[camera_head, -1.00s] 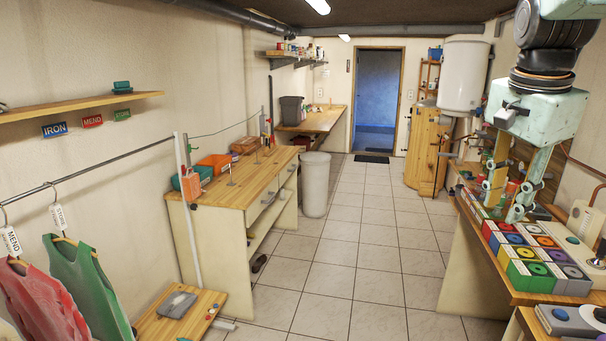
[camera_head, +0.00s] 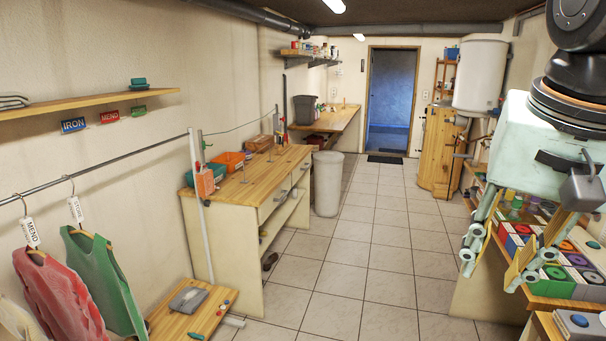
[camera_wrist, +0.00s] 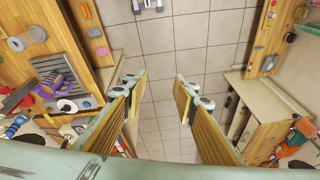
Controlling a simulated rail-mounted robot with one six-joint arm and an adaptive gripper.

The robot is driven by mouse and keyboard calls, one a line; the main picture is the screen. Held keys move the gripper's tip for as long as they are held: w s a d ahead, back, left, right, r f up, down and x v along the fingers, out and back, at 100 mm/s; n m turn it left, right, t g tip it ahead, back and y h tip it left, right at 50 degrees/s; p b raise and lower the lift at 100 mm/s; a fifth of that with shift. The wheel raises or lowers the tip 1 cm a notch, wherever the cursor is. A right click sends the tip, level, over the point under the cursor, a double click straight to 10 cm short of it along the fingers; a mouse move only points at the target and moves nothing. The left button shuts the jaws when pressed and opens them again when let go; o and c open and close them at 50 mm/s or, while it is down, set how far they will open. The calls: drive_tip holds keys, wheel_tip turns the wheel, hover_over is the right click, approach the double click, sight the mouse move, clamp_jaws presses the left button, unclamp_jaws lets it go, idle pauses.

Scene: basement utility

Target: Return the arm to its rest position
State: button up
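My gripper (camera_head: 490,268) is at the right of the head view, in front of the right-hand workbench with the coloured boxes. Its two fingers are spread apart with nothing between them. In the wrist view my gripper (camera_wrist: 160,97) is also open and empty, with the tiled floor visible between the fingers. My arm comes down from the top right corner of the head view.
The right workbench carries several coloured boxes (camera_head: 556,282), partly hidden behind my gripper. A clothes rail with a red garment (camera_head: 62,298) and a green one (camera_head: 103,280) is at the left. The tiled floor (camera_head: 375,230) between is clear.

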drive_tip(key=s+a+f+n, duration=0.2)
drive_tip(key=s+a+n, duration=0.1)
drive_tip(key=s, duration=0.2)
drive_tip(key=s+a+f+n, duration=0.3)
drive_tip(key=s, duration=0.3)
drive_tip(key=shift+s+f+y+b, duration=0.25)
drive_tip(key=shift+s+y+b, duration=0.05)
drive_tip(key=shift+y, duration=0.1)
